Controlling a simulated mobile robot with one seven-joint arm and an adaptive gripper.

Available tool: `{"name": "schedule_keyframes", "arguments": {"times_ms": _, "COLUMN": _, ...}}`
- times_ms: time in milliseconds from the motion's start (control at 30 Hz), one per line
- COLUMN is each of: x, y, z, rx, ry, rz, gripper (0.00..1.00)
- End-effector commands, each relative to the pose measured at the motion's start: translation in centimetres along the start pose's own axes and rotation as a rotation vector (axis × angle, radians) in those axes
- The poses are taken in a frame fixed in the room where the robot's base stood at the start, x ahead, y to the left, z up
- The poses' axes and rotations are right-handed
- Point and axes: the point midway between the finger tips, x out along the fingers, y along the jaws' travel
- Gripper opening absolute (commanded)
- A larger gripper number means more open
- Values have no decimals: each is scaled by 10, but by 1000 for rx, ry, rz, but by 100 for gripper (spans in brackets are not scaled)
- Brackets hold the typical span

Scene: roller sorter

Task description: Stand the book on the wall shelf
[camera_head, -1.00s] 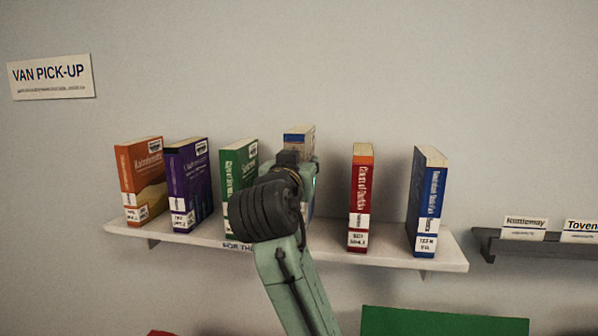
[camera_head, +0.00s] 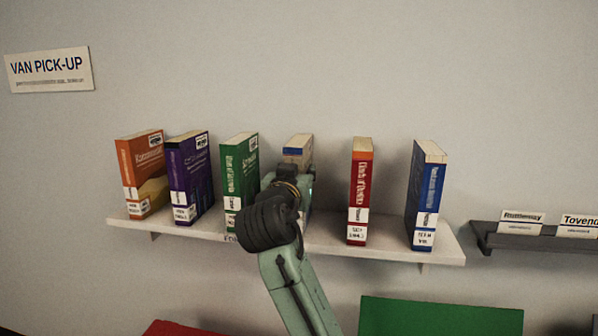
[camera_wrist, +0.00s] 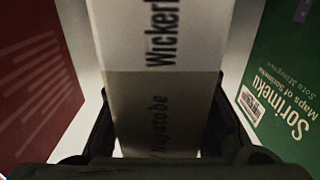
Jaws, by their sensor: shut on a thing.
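The held book (camera_head: 298,152) shows its pale top and a blue band behind my arm, over the middle of the white wall shelf (camera_head: 330,246). In the wrist view its pale spine (camera_wrist: 160,50) with dark "Wicker…" lettering stands between my fingers. My gripper (camera_wrist: 160,125) is shut on this book. In the head view my gripper (camera_head: 291,178) is mostly hidden by my own wrist. The book looks roughly upright, in the gap between a green book (camera_head: 240,175) and a red book (camera_head: 360,185). Its lower edge is hidden, so I cannot tell whether it touches the shelf.
An orange book (camera_head: 142,175) and a purple book (camera_head: 190,178) stand left of the green one. A blue book (camera_head: 426,195) stands at the right end. A dark ledge (camera_head: 540,240) with name cards is farther right. A green panel (camera_head: 440,318) is below the shelf.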

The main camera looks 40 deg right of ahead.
Motion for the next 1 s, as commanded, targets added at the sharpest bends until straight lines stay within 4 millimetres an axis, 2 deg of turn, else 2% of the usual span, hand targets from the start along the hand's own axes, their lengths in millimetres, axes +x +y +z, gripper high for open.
{"name": "schedule_keyframes", "arguments": {"times_ms": 67, "x": 0, "y": 0, "z": 0, "rx": 0, "ry": 0, "rz": 0, "gripper": 35}}
{"name": "schedule_keyframes", "arguments": {"times_ms": 300, "x": 0, "y": 0, "z": 0, "rx": 0, "ry": 0, "rz": 0, "gripper": 51}}
{"name": "schedule_keyframes", "arguments": {"times_ms": 667, "x": 0, "y": 0, "z": -5, "rx": -1, "ry": 0, "rz": 0, "gripper": 51}}
{"name": "schedule_keyframes", "arguments": {"times_ms": 767, "x": -11, "y": -1, "z": -1, "rx": 1, "ry": 1, "rz": -3, "gripper": 51}}
{"name": "schedule_keyframes", "arguments": {"times_ms": 1000, "x": -61, "y": -1, "z": 0, "rx": 1, "ry": 4, "rz": -4, "gripper": 51}}
